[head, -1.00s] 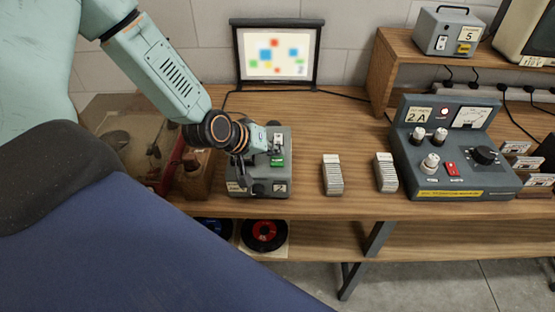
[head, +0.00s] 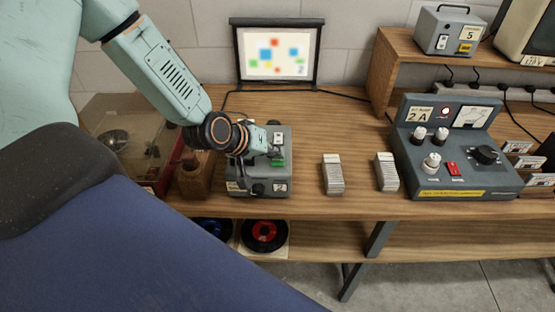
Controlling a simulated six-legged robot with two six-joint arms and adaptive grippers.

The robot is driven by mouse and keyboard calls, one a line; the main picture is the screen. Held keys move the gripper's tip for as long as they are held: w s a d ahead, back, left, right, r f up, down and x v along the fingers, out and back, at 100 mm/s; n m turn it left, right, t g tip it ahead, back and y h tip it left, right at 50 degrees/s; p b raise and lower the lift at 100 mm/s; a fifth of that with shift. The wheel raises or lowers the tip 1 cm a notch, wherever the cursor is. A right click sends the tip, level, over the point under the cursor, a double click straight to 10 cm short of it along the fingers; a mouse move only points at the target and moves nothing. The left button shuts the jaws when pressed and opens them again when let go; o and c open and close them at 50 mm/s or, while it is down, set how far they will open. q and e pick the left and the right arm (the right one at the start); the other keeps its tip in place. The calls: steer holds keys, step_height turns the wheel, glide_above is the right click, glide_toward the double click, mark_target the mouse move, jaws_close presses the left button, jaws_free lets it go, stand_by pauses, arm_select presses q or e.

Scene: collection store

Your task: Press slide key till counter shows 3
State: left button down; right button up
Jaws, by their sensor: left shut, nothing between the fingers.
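The grey slide projector (head: 283,178) stands on the wooden bench near its front edge. A green key (head: 278,163) shows on its top. A small white counter plate (head: 280,188) is at the right of its front face; its figure is too small to read surely. My left gripper (head: 277,152) is shut and empty, with its tips at the far edge of the green key. I cannot tell whether they touch it. The gripper and wrist hide the projector's left top. My right gripper is not in view.
A lit screen (head: 277,70) with coloured squares stands behind. Two slide stacks (head: 333,175) (head: 386,171) stand to the right, then a control panel (head: 456,170) with knobs. A clear-sided case (head: 115,120) and a wooden block (head: 194,180) are at the left.

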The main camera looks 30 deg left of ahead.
mark_target(275, 161)
arm_select(q)
steer(key=shift+f+b, duration=0.45)
steer(key=shift+f, duration=0.05)
stand_by(0.5)
steer(key=shift+r, duration=0.1)
steer(key=shift+r+p, duration=0.85)
steer(key=shift+r, duration=0.1)
step_height(275, 161, up, 5)
steer(key=p, duration=0.5)
stand_by(0.5)
